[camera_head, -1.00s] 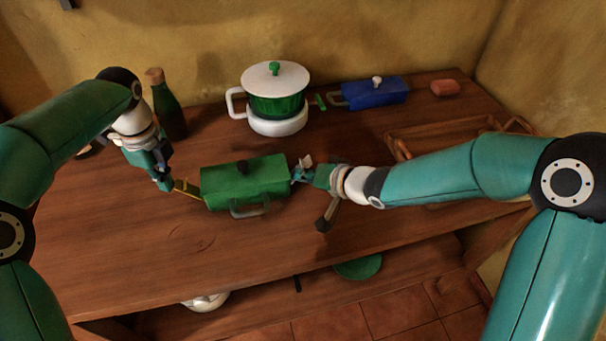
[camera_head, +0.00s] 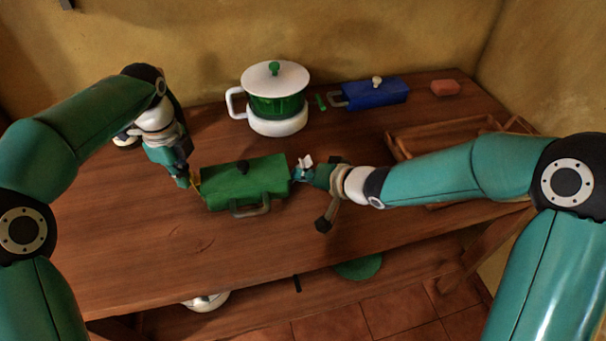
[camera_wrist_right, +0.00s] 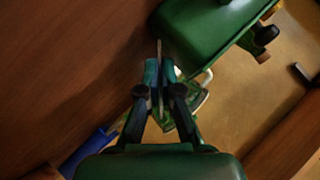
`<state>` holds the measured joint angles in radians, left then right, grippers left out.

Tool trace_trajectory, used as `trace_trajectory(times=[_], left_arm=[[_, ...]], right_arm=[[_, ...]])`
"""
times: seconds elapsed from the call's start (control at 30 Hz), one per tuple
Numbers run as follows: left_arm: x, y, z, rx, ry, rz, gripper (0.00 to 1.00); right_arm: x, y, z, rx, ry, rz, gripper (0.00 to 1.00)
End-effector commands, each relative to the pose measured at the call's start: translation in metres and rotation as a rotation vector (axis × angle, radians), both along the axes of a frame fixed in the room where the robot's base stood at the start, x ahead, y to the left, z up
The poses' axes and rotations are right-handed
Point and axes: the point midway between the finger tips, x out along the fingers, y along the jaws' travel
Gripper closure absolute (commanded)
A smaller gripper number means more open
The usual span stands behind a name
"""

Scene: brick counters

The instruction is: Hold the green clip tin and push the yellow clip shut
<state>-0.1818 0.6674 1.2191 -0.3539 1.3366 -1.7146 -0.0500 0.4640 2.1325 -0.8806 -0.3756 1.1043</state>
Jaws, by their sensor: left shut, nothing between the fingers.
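The green clip tin (camera_head: 262,181) lies on the wooden counter, with a dark knob on its lid and a grey handle at its front. It also shows in the right wrist view (camera_wrist_right: 205,32). The yellow clip (camera_head: 196,186) is at the tin's left end, mostly hidden by my left gripper, so I cannot tell if it lies flat. My left gripper (camera_head: 185,182) is shut and empty, right by the clip.
A white and green pot (camera_head: 277,104) stands behind the tin. A blue tin (camera_head: 374,93) and a reddish block (camera_head: 445,88) are at the back right. A wooden tray (camera_head: 400,148) lies partly behind my right arm. The counter in front of the tin is clear.

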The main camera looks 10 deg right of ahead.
Motion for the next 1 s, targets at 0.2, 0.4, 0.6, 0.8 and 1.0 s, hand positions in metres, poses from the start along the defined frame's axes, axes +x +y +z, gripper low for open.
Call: trace_trajectory(times=[0.2, 0.4, 0.6, 0.8, 1.0], left_arm=[[0.001, -0.006, 0.000, 0.000, -0.001, -0.001, 1.00], [0.001, -0.004, 0.012, 0.000, -0.003, 0.000, 1.00], [0.001, -0.001, 0.032, 0.000, -0.003, 0.000, 1.00], [0.000, 0.002, 0.052, 0.000, -0.003, 0.000, 1.00], [0.000, 0.005, 0.071, 0.000, -0.002, 0.000, 1.00]], right_arm=[[-0.002, 0.000, -0.003, -0.003, 0.006, 0.002, 1.00], [-0.002, 0.000, -0.003, -0.003, 0.006, 0.002, 1.00], [-0.002, 0.000, -0.003, -0.003, 0.007, 0.001, 1.00], [-0.002, 0.000, -0.003, -0.003, 0.007, 0.001, 1.00], [-0.002, 0.000, -0.003, -0.003, 0.007, 0.001, 1.00]])
